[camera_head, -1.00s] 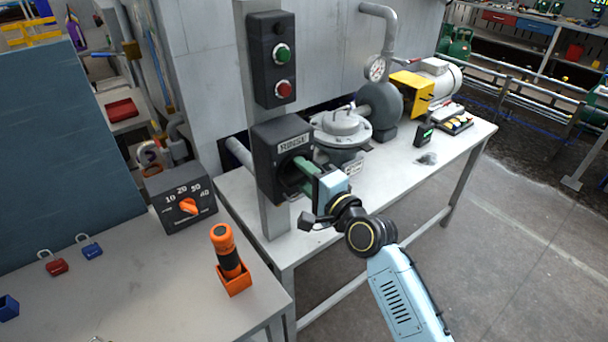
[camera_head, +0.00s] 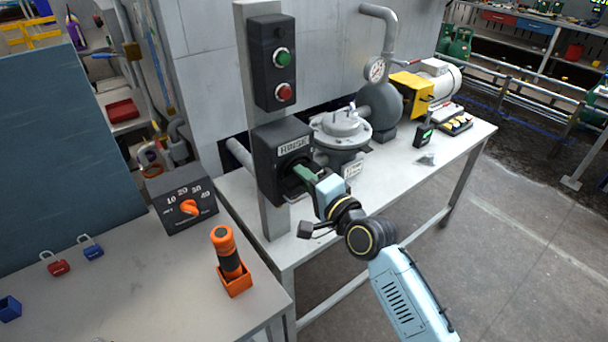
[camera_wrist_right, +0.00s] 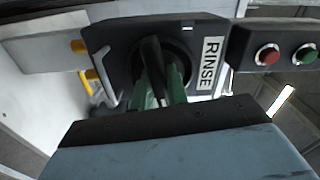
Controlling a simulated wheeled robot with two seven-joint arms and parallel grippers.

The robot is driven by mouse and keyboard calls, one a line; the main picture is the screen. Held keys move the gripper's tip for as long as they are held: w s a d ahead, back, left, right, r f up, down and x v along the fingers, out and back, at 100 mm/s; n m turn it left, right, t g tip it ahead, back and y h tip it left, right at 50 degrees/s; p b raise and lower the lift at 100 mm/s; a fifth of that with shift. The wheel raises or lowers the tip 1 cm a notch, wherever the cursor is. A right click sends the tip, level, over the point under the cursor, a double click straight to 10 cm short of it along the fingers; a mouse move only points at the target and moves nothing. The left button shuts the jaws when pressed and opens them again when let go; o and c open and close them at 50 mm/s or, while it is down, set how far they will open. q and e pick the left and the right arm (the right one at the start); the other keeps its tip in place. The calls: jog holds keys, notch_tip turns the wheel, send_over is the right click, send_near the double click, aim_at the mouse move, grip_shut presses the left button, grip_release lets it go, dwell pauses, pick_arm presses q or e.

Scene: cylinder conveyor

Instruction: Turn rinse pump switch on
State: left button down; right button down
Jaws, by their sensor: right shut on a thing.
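The rinse pump switch is a dark box (camera_head: 268,158) labelled RINSE, mounted on a grey post in the head view. It also shows in the right wrist view (camera_wrist_right: 120,42), with its black rotary knob (camera_wrist_right: 152,52) in front. My right gripper (camera_head: 302,173) reaches the front of the box. Its green fingers lie on both sides of the knob in the wrist view (camera_wrist_right: 159,80), and it is shut on it. In the head view the fingers and the box's recess mostly hide the knob. My left gripper is not in view.
Above the switch is a box with green (camera_head: 282,57) and red (camera_head: 284,92) buttons. A grey pump (camera_head: 341,132) stands just right of it on the white table (camera_head: 400,165). A dial box (camera_head: 182,200) and an orange-handled tool (camera_head: 225,248) are at the left.

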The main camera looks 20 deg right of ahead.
jog(key=n+p, duration=0.2)
jog(key=n, duration=0.2)
jog(key=shift+n, duration=0.3)
jog(key=n+p, duration=0.1)
jog(key=n, duration=0.2)
jog(key=shift+n+p, duration=0.3)
jog(key=shift+p, duration=0.05)
jog(key=n+p, duration=0.1)
jog(key=n, duration=0.3)
jog(key=shift+p, duration=0.4)
jog(key=shift+n+p, duration=0.5)
jog(key=shift+n, duration=1.3)
jog(key=c, duration=1.4)
grip_release()
